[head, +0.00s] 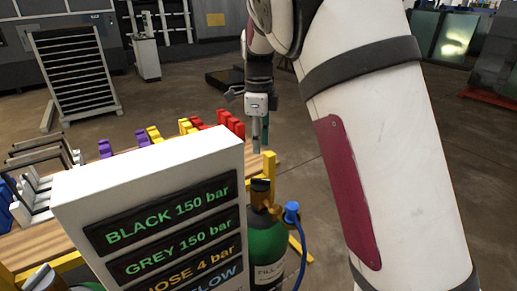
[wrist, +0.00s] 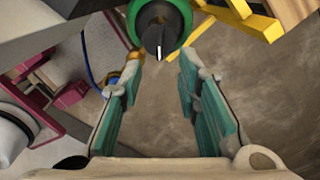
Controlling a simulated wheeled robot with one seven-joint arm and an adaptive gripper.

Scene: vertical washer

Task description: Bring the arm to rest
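My arm (head: 370,150) reaches forward and down across the right half of the head view. My gripper (head: 260,148) hangs pointing down above a green gas cylinder (head: 266,243) with a black knob (head: 260,190) on top. In the wrist view my gripper (wrist: 161,65) is open, its two teal pads well apart with nothing between them. The black knob (wrist: 159,38), with a white mark, and the green cylinder (wrist: 185,12) around it lie just beyond the fingertips. The gripper is apart from the knob in the head view.
A white sign box (head: 160,170) with pressure readings stands left of the cylinder. Behind it, a wooden table (head: 30,243) holds several coloured blocks (head: 185,126). A blue hose fitting (head: 291,210) is beside the cylinder. A slatted rack (head: 75,70) stands far left; open floor lies behind.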

